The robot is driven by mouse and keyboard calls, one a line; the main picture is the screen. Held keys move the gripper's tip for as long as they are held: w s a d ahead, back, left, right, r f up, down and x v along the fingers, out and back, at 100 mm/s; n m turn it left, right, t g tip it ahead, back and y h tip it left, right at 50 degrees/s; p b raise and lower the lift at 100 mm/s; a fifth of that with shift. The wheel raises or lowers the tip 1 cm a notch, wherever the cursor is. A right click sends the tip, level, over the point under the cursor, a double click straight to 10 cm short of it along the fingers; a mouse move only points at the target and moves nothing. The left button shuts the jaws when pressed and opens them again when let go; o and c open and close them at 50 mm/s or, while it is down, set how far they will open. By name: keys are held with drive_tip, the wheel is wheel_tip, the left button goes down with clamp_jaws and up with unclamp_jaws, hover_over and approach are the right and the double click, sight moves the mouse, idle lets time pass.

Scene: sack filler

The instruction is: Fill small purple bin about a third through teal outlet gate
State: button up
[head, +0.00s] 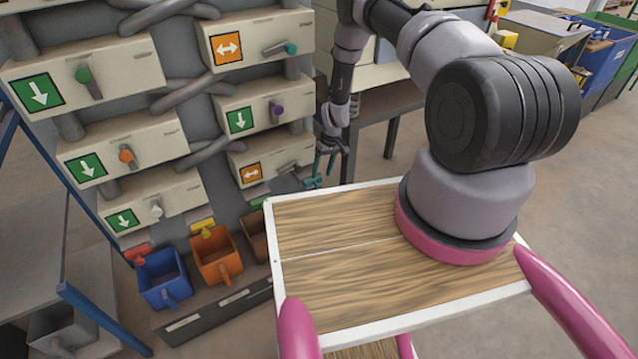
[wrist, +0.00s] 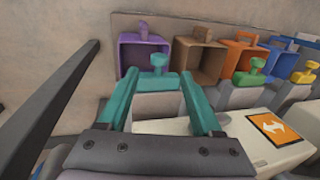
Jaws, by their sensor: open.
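The small purple bin (wrist: 124,50) shows in the wrist view beyond my left fingertip, its open mouth partly facing me; I cannot make out any contents. In the head view it cannot be seen. The teal outlet gate (wrist: 159,61) has an upright handle and stands in front of the purple bin. My gripper (wrist: 159,78) is open, with its two teal fingers to either side of the gate's handle. I cannot tell whether a finger touches it. In the head view my gripper (head: 318,172) is low, at the right end of the filler, small and partly hard to separate from the gate.
Beside the purple bin stand brown (wrist: 199,60), orange (wrist: 232,58) and blue (head: 160,282) bins, with green (wrist: 251,72), yellow (head: 202,227) and red (head: 138,252) gates. Boxes with levers and arrow signs (head: 38,92) rise above. A dark table (head: 385,97) stands behind my arm.

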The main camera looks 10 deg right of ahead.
sight(319, 185)
drive_tip(key=x, duration=0.6)
drive_tip(key=shift+f, duration=0.15)
drive_tip(key=shift+c, duration=0.3)
clamp_jaws()
idle(1.0)
